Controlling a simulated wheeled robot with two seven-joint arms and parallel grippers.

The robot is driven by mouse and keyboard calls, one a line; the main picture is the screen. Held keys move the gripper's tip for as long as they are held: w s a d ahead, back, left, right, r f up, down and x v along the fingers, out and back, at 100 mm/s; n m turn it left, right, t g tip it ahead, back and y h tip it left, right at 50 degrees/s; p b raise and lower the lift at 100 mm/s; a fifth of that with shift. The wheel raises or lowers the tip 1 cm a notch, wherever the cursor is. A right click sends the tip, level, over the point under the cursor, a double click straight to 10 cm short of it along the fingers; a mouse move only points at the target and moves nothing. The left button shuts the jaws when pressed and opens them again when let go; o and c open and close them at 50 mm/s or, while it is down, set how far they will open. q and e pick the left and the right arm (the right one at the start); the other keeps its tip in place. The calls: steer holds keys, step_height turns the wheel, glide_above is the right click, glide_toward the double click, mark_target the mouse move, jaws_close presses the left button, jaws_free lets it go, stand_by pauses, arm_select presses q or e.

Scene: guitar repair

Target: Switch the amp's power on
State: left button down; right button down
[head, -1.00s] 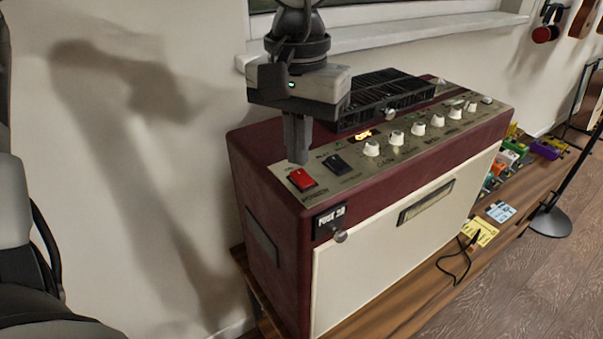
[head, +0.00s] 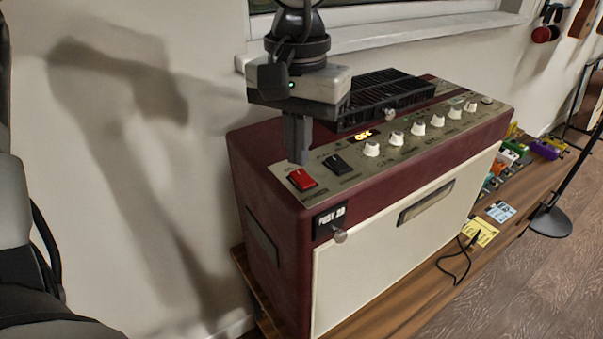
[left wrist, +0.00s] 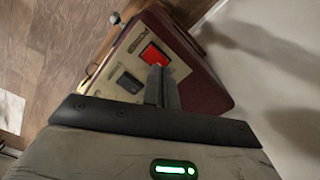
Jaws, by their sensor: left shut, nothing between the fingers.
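The amp (head: 262,206) is a maroon box with a cream front, standing on a wooden bench. Its red power switch (head: 303,181) is at the near-left end of the top panel, beside a black switch (head: 338,163).
White knobs (head: 396,138) run along the panel. A black slotted rack (head: 385,92) sits on the amp behind my gripper. Coloured pedals (head: 515,147) and a yellow card (head: 479,231) lie right on the bench.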

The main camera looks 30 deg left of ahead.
mark_target(299, 173)
arm_select(q)
steer(key=shift+f+b, duration=0.85)
steer(key=shift+f, duration=0.15)
stand_by(0.6)
steer(key=shift+r, duration=0.1)
steer(key=shift+r+p, duration=2.8)
steer(key=shift+r, duration=0.7)
